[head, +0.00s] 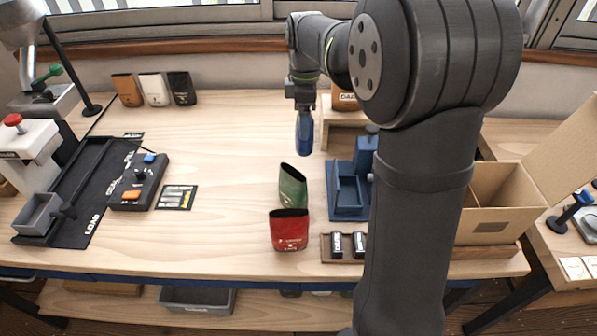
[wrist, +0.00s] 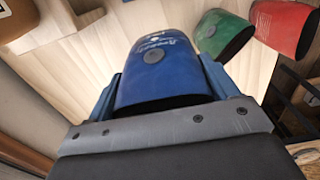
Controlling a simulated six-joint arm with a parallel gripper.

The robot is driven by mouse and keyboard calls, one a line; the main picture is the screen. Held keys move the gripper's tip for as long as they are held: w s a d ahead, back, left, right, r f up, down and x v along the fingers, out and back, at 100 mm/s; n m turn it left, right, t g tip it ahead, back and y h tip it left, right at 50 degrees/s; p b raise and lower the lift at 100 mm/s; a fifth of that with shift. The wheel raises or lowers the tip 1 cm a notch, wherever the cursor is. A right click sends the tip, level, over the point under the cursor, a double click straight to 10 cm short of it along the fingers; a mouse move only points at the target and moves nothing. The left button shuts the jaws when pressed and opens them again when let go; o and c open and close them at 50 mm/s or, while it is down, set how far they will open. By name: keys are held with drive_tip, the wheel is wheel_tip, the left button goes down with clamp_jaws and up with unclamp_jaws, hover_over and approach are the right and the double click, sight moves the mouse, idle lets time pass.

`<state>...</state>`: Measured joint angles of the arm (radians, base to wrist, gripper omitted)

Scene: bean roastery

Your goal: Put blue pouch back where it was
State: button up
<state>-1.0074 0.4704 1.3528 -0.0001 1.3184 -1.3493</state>
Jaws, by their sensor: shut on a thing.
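The blue pouch (head: 304,134) is held by my gripper (head: 303,106), which is shut on it. In the head view it hangs below the gripper, over the back middle of the table; its exact height cannot be told. In the wrist view the blue pouch (wrist: 160,65) sits between the two fingers, with its dark open mouth toward the camera. The green pouch (head: 293,186) and the red pouch (head: 289,231) stand on the table in front of it. Both also show at the upper right of the wrist view, green (wrist: 222,34) and red (wrist: 285,26).
Brown, white and black pouches (head: 154,89) stand in a row at the back left. A blue fixture (head: 347,192) and a wooden stand (head: 337,124) are right of the held pouch. An open cardboard box (head: 489,224) is at the right.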

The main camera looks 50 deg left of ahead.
sight(296, 149)
drive_tip(key=shift+s+a+f, duration=0.2)
drive_tip(key=shift+a+f, duration=0.25)
drive_tip(key=shift+s+a+f, duration=0.2)
drive_tip(key=shift+a+f, duration=0.25)
wheel_tip(296, 149, down, 6)
drive_tip(key=shift+a+r, duration=0.1)
drive_tip(key=shift+r, duration=0.15)
drive_tip(key=shift+f, duration=2)
drive_tip(key=shift+f, duration=0.2)
drive_tip(key=o, duration=1.2)
drive_tip(key=shift+c, duration=0.2)
wheel_tip(296, 149, up, 12)
drive_tip(key=shift+r, duration=0.2)
